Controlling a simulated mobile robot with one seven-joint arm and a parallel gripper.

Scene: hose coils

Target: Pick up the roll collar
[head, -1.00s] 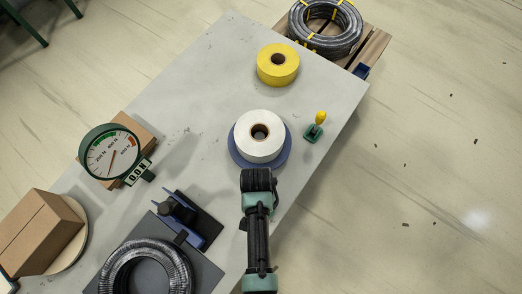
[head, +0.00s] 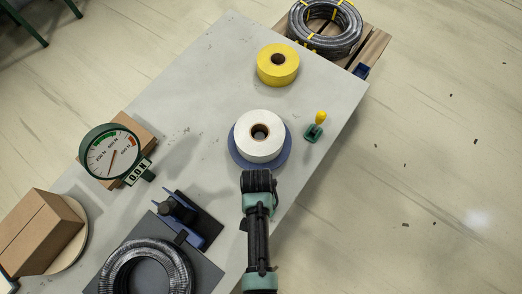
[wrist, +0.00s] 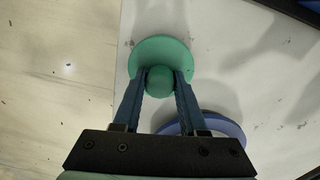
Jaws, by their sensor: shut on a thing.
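The roll collar (wrist: 160,50) looks like a green disc with a round green knob at its middle, seen from above in the wrist view. My gripper (wrist: 161,82) has its two blue fingers shut on the knob, one on each side. I cannot tell whether the disc touches the table or hangs just above it. In the head view my arm hides the gripper and the collar. A white roll (head: 259,147) with a brown core stands on a blue round base (head: 281,165), just beyond my arm; the base also shows in the wrist view (wrist: 229,128).
Another coil (head: 343,50) lies beyond the far end.

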